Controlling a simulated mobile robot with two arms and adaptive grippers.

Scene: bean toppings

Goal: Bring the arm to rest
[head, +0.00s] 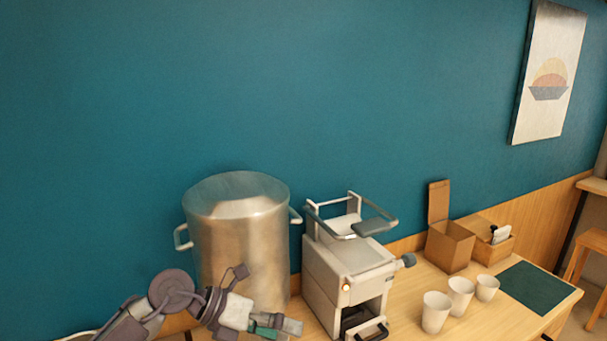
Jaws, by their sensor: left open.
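My left arm comes in from the bottom left of the head view. Its gripper (292,328) is low in the picture, in front of the large steel pot (240,235) and left of the white machine (345,270). The gripper is open, and I see nothing held in it. A green part shows beside the fingers; I cannot tell what it is. My right gripper is not in view.
The wooden counter (405,320) holds three white cups (435,312), an open brown box (449,247), a wooden holder (493,249) and a dark green mat (537,288). A blue wall stands behind. A stool (590,255) is at the far right.

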